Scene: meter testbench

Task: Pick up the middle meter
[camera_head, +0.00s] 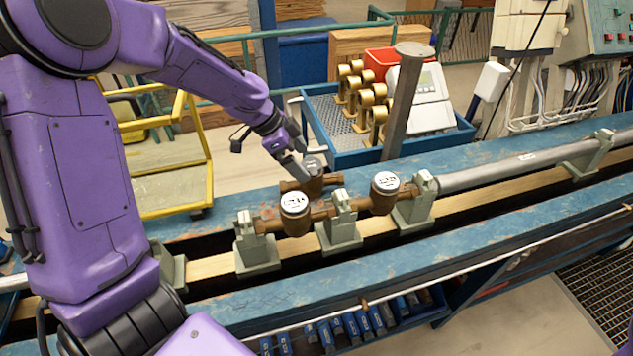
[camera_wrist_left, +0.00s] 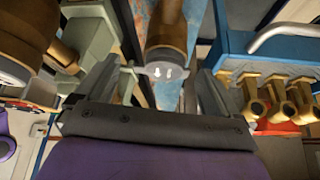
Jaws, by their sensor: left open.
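Three brown meters with pale round tops show in the head view. The front left meter (camera_head: 294,205) and the right meter (camera_head: 385,188) sit in the line of grey clamps. The third meter (camera_head: 318,184) stands behind them on the blue bench, between the two from left to right. My left gripper (camera_head: 305,165) is open at this third meter, partly covering its top. In the left wrist view a brown meter body (camera_wrist_left: 166,30) appears between the spread fingers of the left gripper (camera_wrist_left: 156,88). I cannot tell whether the fingers touch it. My right gripper is not in view.
Grey clamps (camera_head: 257,247) and a steel pipe (camera_head: 510,165) run along the bench (camera_head: 455,240). Behind is a blue tray (camera_head: 318,112) with several brass fittings, near a grey post (camera_head: 403,100). A yellow cart (camera_head: 165,205) stands at left.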

